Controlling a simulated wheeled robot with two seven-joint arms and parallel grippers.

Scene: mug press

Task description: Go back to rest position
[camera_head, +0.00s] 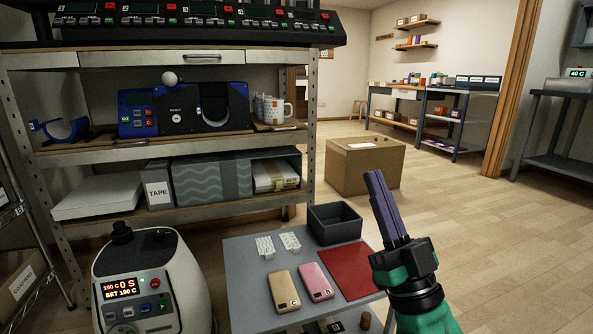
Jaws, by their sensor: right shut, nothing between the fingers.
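My right gripper (375,180) shows at the lower right, with purple fingers pointing up and a green wrist. Its fingers are together with nothing between them. It is in front of and to the right of the small grey table (245,285), apart from the things on it. My left gripper is not in view. The blue mug press (140,112) stands on the middle shelf at the left. Mugs (278,112) stand beside it on the right.
The grey table bears a dark bin (335,222), a red mat (346,271), a gold phone case (284,291) and a pink one (316,282). A white heater reading 190 C (160,262) stands at the left. A cardboard box (365,170) sits behind. Floor at right is clear.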

